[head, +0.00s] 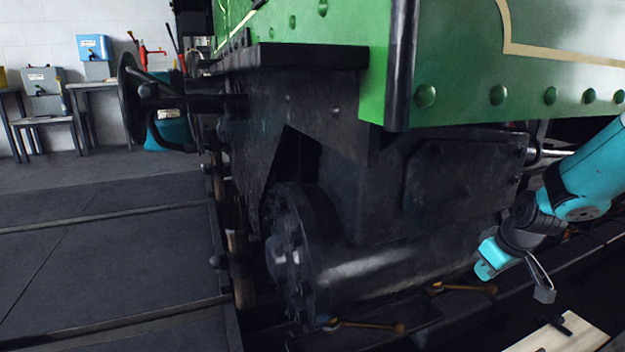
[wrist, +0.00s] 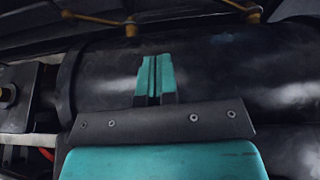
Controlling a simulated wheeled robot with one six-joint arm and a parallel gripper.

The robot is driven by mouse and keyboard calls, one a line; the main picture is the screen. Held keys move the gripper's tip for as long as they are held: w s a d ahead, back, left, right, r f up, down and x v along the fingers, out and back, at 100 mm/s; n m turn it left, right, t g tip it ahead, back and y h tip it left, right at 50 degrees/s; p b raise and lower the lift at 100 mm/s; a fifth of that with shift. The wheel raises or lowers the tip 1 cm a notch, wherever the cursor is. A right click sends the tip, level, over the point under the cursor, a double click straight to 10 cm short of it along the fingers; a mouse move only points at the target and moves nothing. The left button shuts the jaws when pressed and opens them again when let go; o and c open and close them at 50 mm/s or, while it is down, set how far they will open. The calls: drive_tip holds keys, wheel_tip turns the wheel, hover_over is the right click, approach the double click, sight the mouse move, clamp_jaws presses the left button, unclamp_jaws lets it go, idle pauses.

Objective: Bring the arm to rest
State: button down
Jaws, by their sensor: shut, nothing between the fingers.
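My gripper (head: 484,268) is at the right of the head view, at the end of my teal arm, beside the tram's dark cylinder (head: 400,270). In the wrist view my gripper (wrist: 154,75) shows two teal fingers pressed together, with nothing between them. The black cylinder (wrist: 215,70) fills the background there, behind the fingertips. I cannot tell the exact gap between the fingertips and the cylinder.
The tram's green side panel (head: 510,60) overhangs the cylinder, close to my arm. Brass-ended drain levers (head: 462,287) stick out low by the cylinder. A pale board (head: 562,336) lies at the lower right. The dark floor (head: 90,240) at left is clear.

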drive_tip(key=s+a+r+m+g+h, duration=0.1)
drive_tip(key=s+a+r+m, duration=0.2)
drive_tip(key=s, duration=0.7)
drive_tip(key=s+a+r+m+g, duration=0.15)
drive_tip(key=s+a, duration=0.35)
drive_tip(key=s, duration=0.5)
drive_tip(key=s+a+r+n+g+y+p, duration=0.1)
drive_tip(key=s+a+r+n+y+p, duration=0.15)
drive_tip(key=s+a+r+p, duration=0.55)
drive_tip(key=s+a+r+n+y+p, duration=0.1)
drive_tip(key=a+r+n+p, duration=0.4)
drive_tip(key=r, duration=0.8)
wheel_tip(320, 180, up, 37)
drive_tip(key=s+a+p, duration=0.1)
drive_tip(key=p, duration=3.5)
drive_tip(key=shift+g+p, duration=0.35)
drive_tip(key=shift+a+y, duration=0.1)
drive_tip(key=shift+y, duration=0.15)
